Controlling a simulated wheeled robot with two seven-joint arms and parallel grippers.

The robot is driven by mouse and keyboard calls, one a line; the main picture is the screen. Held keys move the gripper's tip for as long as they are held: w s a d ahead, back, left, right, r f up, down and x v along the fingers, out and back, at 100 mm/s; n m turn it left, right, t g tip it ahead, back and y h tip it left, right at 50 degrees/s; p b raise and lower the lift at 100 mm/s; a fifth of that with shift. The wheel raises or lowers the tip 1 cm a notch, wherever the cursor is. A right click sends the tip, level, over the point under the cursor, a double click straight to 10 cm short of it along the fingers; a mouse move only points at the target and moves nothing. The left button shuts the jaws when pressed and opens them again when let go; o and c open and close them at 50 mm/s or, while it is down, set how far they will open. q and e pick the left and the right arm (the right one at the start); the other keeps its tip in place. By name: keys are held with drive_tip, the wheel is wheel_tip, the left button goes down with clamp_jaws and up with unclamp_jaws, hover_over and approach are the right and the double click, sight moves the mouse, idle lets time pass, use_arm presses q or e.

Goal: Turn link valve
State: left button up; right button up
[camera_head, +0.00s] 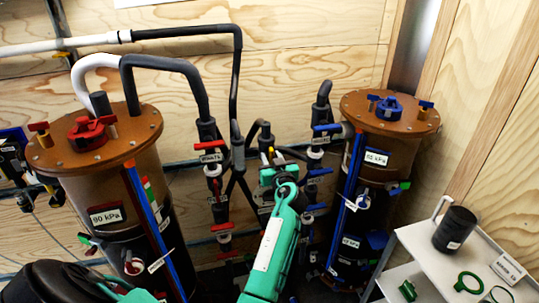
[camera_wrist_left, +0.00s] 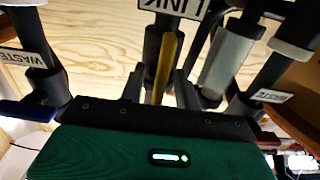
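The link valve shows in the left wrist view as a yellow handle (camera_wrist_left: 166,62) below a white LINK label (camera_wrist_left: 170,8) that appears upside down. In the head view a small yellow part of it (camera_head: 270,154) shows among the middle pipes, mostly hidden by my left gripper (camera_head: 272,168). In the wrist view the two dark fingers of my left gripper (camera_wrist_left: 158,85) stand apart, one on each side of the yellow handle. Gaps show between handle and fingers; I cannot tell whether either finger touches it. My right gripper is not in view.
A left tank (camera_head: 97,190) with a red top valve (camera_head: 88,132) and a right tank (camera_head: 372,190) with a blue top valve (camera_head: 389,109) flank the pipes. Red-handled valves (camera_head: 212,158) stand close left of my gripper, blue ones (camera_head: 318,173) close right. A grey cart (camera_head: 425,245) stands at right.

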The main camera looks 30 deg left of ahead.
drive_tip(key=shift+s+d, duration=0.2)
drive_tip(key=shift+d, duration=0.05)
use_arm(q)
clamp_jaws()
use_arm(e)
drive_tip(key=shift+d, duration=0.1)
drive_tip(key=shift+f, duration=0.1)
